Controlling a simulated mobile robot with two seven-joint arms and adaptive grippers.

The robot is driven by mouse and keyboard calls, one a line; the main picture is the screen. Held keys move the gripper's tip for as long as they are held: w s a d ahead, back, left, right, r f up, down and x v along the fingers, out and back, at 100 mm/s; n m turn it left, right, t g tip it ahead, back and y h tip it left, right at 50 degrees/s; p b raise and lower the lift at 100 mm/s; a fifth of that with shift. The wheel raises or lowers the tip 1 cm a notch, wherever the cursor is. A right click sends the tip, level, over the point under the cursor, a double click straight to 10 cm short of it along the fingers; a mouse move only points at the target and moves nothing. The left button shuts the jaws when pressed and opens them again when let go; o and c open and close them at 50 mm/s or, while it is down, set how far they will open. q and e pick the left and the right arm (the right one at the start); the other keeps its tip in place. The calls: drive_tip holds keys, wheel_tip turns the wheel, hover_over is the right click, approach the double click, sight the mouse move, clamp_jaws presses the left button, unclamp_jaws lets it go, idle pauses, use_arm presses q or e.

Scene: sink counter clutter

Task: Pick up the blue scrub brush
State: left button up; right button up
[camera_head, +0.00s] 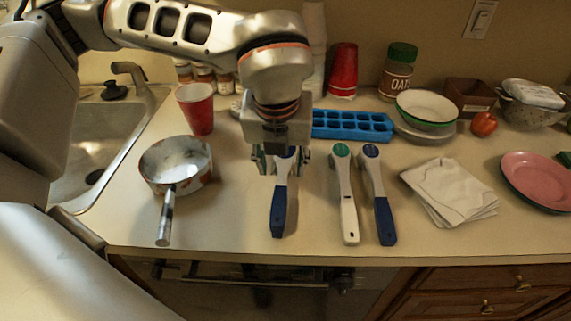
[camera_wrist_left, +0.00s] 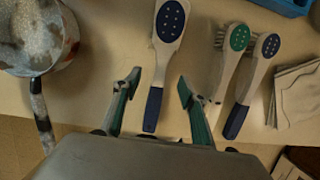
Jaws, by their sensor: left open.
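Three brushes lie side by side on the counter, handles toward the front edge. The left one, a blue-and-white brush (camera_head: 279,212), has a dark blue handle and a blue dotted head; in the left wrist view its head (camera_wrist_left: 170,22) shows fully. A second blue-and-white brush (camera_head: 383,215) lies at the right and shows in the left wrist view (camera_wrist_left: 268,48) with bristles. Between them is a brush with a green head and white handle (camera_head: 346,205). My left gripper (camera_head: 283,163) is open above the left brush, its fingers (camera_wrist_left: 158,85) on either side of the handle and apparently not touching it.
A metal saucepan (camera_head: 161,173) stands left of the brushes, its handle pointing frontward. A red cup (camera_head: 196,112) and a blue ice tray (camera_head: 355,124) are behind. Folded napkins (camera_head: 450,190) and a pink plate (camera_head: 538,177) lie to the right. The sink (camera_head: 95,130) is at the left.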

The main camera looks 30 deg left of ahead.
sight(282, 175)
use_arm(q)
drive_tip(key=x, duration=0.5)
drive_tip(key=shift+w, duration=0.1)
drive_tip(key=shift+c, duration=0.2)
clamp_jaws()
wheel_tip(282, 175, up, 20)
drive_tip(key=p, duration=0.1)
idle(0.3)
